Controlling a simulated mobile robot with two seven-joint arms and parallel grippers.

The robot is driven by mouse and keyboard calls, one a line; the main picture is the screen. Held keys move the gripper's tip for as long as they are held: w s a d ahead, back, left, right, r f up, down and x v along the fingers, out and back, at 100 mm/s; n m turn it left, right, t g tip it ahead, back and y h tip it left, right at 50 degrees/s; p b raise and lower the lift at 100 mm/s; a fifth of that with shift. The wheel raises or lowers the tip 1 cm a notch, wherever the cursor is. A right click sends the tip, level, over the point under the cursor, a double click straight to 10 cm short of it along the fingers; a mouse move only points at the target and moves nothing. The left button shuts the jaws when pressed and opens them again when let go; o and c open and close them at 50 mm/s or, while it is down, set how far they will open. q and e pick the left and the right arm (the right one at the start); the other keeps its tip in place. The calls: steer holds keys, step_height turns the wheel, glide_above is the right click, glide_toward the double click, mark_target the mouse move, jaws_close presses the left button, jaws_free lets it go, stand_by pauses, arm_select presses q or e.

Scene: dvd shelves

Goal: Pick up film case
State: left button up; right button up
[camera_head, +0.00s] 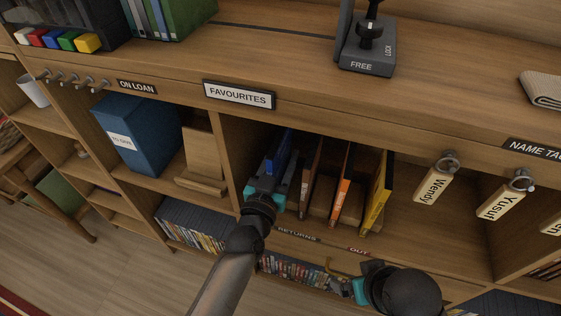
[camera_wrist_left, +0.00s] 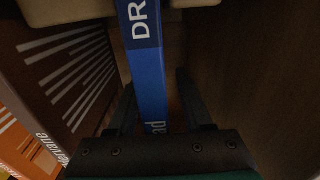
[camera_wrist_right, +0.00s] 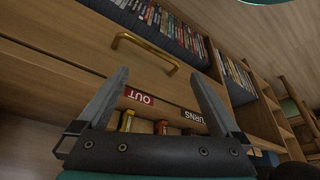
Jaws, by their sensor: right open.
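A blue film case (camera_head: 280,154) stands upright at the left of the FAVOURITES compartment, with several others beside it: a brown case (camera_head: 311,172), an orange case (camera_head: 342,184) and a yellow case (camera_head: 378,192). My left gripper (camera_head: 277,172) reaches into the compartment at the blue case. In the left wrist view the blue spine (camera_wrist_left: 148,75) lies between the two open fingers (camera_wrist_left: 158,88), with a gap visible on the right side. The brown case (camera_wrist_left: 72,65) is to its left. My right gripper (camera_head: 345,288) is open and empty, low in front of the drawer.
A wooden divider (camera_head: 236,160) stands close left of the blue case. The counter (camera_head: 270,50) overhangs the compartment. A brass drawer handle (camera_wrist_right: 145,50) and the OUT label (camera_wrist_right: 139,96) are near the right gripper. Name tags (camera_head: 437,178) hang at the right.

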arm_select(q)
jaws_close()
stand_by(0.3)
stand_by(0.5)
